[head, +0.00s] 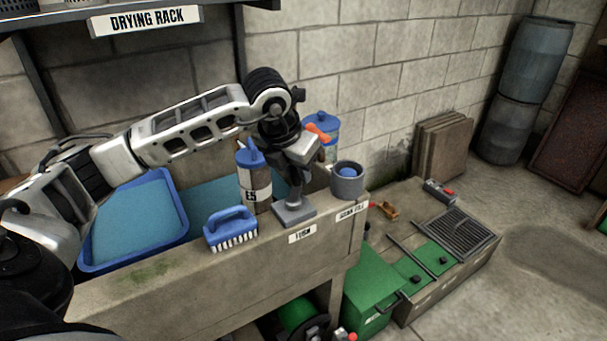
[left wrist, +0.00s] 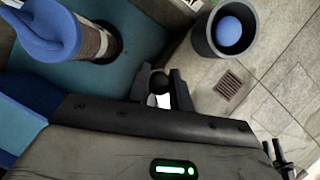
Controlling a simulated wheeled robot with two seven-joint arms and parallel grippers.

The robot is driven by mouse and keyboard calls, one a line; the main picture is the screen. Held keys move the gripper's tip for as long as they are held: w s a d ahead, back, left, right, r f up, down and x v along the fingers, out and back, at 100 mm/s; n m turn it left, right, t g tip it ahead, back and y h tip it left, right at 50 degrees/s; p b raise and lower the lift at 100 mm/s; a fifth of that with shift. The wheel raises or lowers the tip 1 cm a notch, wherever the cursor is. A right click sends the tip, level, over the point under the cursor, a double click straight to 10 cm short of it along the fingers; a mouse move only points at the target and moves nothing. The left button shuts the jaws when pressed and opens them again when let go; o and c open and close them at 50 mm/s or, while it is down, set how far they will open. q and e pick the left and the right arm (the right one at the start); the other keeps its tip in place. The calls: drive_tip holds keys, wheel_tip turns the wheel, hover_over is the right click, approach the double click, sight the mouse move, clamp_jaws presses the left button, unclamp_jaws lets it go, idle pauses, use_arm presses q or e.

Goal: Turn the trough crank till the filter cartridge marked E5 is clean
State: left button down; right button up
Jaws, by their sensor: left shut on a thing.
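The filter cartridge (head: 259,198) stands in the stone trough (head: 190,290), with a blue cap, a dirty brown upper band and a label ending in "5". In the left wrist view the cartridge (left wrist: 92,42) shows a grey-brown body on a dark round seat. The trough crank (head: 294,213) has a grey foot on the rim above a "TURN" label. My left gripper (head: 297,172) is over the crank; in the left wrist view the gripper (left wrist: 168,92) is shut around a dark round knob, apparently the crank's. The cartridge's far side is hidden. My right gripper is out of view.
A blue scrubbing brush (head: 230,229) sits on the rim left of the crank. A grey cup with a blue ball (head: 347,181) stands to its right. A blue tray (head: 135,222) is at left. Green boxes (head: 370,297) and a grate (head: 458,232) lie on the lower right.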

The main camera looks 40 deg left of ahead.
use_arm(q)
drive_tip(key=shift+s+a+n+y, duration=0.25)
drive_tip(key=shift+a+n+y, duration=0.15)
drive_tip(key=shift+n, duration=0.6)
drive_tip(key=n, duration=0.2)
drive_tip(key=s+a+n+y+b, duration=0.1)
drive_tip(key=n, duration=0.1)
drive_tip(key=n+g+y, duration=0.1)
drive_tip(key=shift+s+a+n+b, duration=0.2)
drive_tip(key=shift+s+n+b, duration=0.1)
drive_tip(key=shift+s+n, duration=0.1)
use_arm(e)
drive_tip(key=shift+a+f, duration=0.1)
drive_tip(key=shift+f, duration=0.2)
use_arm(q)
drive_tip(key=shift+r, duration=0.1)
drive_tip(key=c, duration=1.3)
unclamp_jaws()
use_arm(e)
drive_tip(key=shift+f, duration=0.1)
use_arm(q)
drive_tip(key=shift+o, duration=0.2)
